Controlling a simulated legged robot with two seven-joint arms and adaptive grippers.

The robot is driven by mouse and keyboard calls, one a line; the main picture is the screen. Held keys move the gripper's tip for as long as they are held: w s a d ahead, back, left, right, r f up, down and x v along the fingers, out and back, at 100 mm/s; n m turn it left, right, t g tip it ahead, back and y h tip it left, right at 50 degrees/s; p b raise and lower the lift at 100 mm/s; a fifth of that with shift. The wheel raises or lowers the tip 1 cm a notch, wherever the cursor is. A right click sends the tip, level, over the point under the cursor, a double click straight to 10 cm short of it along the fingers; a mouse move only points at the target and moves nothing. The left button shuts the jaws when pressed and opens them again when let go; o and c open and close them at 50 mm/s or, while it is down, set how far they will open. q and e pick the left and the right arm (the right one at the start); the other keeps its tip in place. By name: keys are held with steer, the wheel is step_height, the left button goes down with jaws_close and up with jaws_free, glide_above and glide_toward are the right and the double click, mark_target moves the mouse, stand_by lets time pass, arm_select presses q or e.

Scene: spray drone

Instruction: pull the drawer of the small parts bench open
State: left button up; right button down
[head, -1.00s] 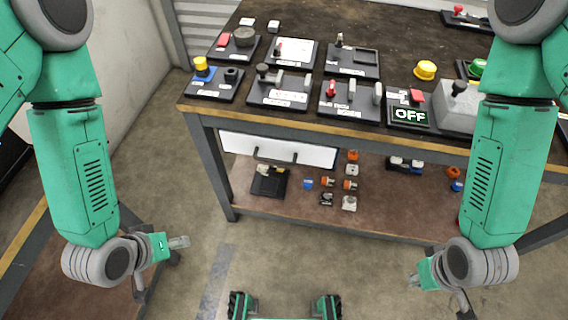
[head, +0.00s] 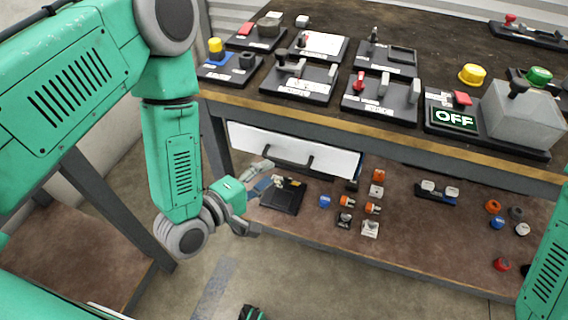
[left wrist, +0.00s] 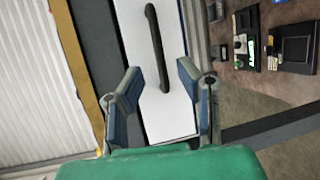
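The drawer has a white front (head: 335,162) under the top of the small parts bench (head: 330,122) and looks shut. Its black bar handle (head: 290,162) runs along the front. My left gripper (head: 260,199) is open and empty, just in front of and below the drawer's left half. In the left wrist view the fingers of my left gripper (left wrist: 160,98) stand apart, with the lower end of the handle (left wrist: 156,45) between or just ahead of them. I cannot tell whether they touch it. My right gripper is out of view; only its arm shows at the right edge.
The bench top carries several switch panels, an OFF sign (head: 453,118) and a grey box (head: 523,113). The lower shelf (head: 420,228) holds a black tray (head: 283,196) and several small parts. Bare floor lies in front of the bench.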

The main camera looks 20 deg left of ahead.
mark_target(285, 162)
arm_select(q)
steer(key=b+x, duration=0.1)
steer(key=x, duration=0.5)
steer(key=shift+w+a+f, duration=0.1)
steer(key=shift+w+a, duration=0.05)
steer(key=shift+w, duration=0.05)
steer(key=shift+d, duration=0.4)
jaws_close()
